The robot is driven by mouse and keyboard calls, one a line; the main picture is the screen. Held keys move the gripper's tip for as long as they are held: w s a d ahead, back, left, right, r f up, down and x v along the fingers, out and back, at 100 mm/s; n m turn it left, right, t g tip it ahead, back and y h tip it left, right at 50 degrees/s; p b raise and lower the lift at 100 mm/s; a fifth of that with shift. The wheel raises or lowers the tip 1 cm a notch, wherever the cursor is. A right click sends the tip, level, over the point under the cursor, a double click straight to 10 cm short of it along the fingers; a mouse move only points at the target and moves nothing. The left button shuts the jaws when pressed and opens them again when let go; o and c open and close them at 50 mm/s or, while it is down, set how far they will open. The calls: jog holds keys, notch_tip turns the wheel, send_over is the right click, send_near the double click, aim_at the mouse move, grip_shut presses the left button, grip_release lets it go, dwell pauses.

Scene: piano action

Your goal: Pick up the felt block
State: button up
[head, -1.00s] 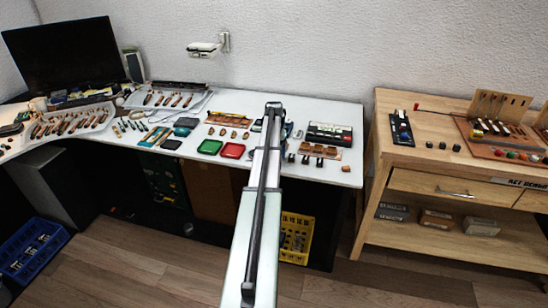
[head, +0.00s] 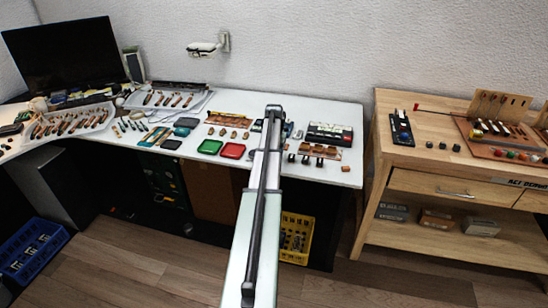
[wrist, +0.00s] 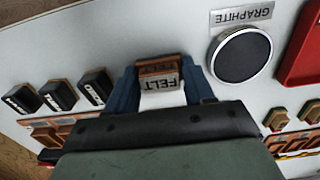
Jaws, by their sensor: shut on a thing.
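The felt block (wrist: 158,64) is a small brown block with dark FELT lettering, between my gripper's fingertips in the wrist view. A white label reading FELT (wrist: 160,84) shows right beside it, nearer the palm; I cannot tell whether it is fixed to the block or lies on the table. My gripper (wrist: 160,72) has blue fingers, one on each side of the block, and is shut on it. I cannot tell whether the block is clear of the table. In the head view my own arm hides the gripper and the block.
On the white table (head: 330,174), a round dark pad (wrist: 240,55) labelled GRAPHITE and a red tray (wrist: 303,52) lie right of my gripper in the wrist view. Several dark labelled blocks (wrist: 60,95) stand to the left. A wooden bench (head: 440,165) stands right of the table.

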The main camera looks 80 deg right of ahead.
jog(key=shift+r, duration=5.05)
